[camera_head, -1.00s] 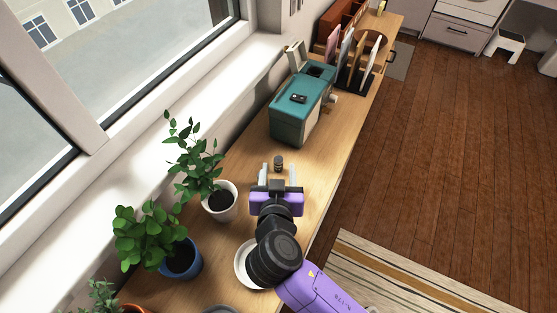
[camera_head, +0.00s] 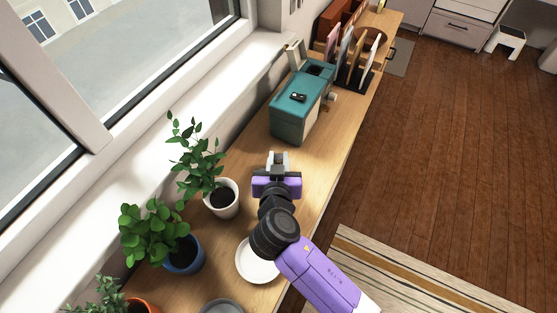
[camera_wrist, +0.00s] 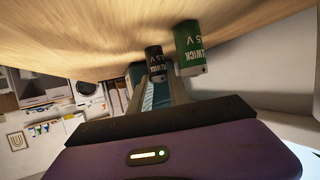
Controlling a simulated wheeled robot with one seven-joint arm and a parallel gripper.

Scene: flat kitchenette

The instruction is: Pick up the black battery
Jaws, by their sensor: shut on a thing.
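The black battery (camera_wrist: 154,54) is between the two fingers of my gripper (camera_wrist: 155,78) in the wrist view. The fingers are closed against its sides. Its label carries pale lettering, partly covered by the fingers. The wrist view is tilted, with the wooden counter at the top, and the battery's far end is at or close to that wood; I cannot tell if it touches. In the head view my gripper (camera_head: 278,160) is low over the counter, in front of the teal box, and mostly hides the battery.
A larger green battery (camera_wrist: 189,48) stands close beside the right finger in the wrist view. The teal box (camera_head: 301,104) is beyond my gripper. A white-potted plant (camera_head: 222,198) is to its left, and a white plate (camera_head: 250,266) lies nearer. The counter's right strip is clear.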

